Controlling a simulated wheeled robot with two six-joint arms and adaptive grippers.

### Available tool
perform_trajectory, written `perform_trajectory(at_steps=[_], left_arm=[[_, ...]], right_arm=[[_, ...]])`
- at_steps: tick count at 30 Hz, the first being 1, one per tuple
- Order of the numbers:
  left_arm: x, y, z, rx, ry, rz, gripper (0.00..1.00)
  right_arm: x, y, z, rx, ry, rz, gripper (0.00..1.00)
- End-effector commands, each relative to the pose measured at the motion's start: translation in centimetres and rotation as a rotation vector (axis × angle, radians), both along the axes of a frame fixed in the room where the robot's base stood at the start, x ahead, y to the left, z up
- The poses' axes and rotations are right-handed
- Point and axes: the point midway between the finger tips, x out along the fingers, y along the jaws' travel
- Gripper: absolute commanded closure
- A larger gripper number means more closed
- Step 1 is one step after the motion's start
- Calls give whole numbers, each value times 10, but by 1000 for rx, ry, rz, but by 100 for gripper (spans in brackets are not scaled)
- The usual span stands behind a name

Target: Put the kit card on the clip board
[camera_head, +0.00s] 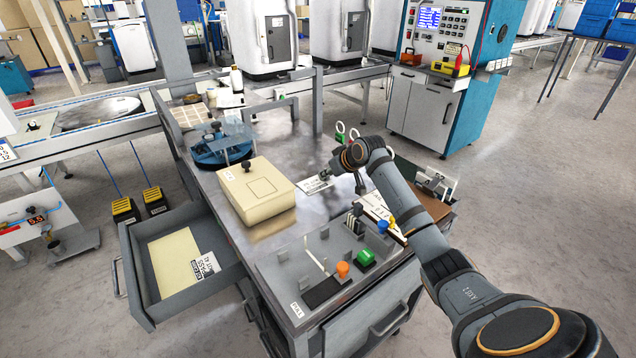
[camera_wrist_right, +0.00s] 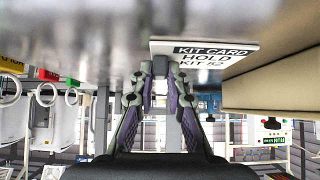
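The white kit card (camera_head: 316,184), printed "KIT CARD HOLD KIT 52", lies on the grey metal table, right of the cream box. It also shows in the right wrist view (camera_wrist_right: 205,52), just past my fingertips. My right gripper (camera_head: 330,174) is low over the table at the card's right end. In the right wrist view my right gripper (camera_wrist_right: 158,68) has its fingers a little apart, with nothing clearly between them; contact with the card cannot be told. A brown board (camera_head: 428,208), probably the clip board, is at the table's right edge, partly hidden by my right arm. My left gripper is out of view.
A cream box (camera_head: 256,190) with a dark knob stands left of the card. A blue round fixture (camera_head: 218,150) is behind it. A grey tray (camera_head: 290,262) with green and orange knobs is in front. An open drawer (camera_head: 142,262) juts out at left, holding another card.

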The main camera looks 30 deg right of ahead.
Motion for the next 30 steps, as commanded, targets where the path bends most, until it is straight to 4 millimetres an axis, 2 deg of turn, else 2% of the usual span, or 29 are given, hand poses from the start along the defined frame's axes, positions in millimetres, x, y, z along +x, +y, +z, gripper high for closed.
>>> perform_trajectory(at_steps=[13,17,19,26,30], left_arm=[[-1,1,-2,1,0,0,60],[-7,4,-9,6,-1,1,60],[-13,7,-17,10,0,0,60],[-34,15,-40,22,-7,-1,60],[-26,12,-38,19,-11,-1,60]], right_arm=[[0,0,5,0,-1,0,100],[0,0,20,-1,-2,0,100],[1,0,37,0,-4,-1,100],[-54,3,97,-15,1,2,100],[-85,3,103,-17,4,-3,100]])
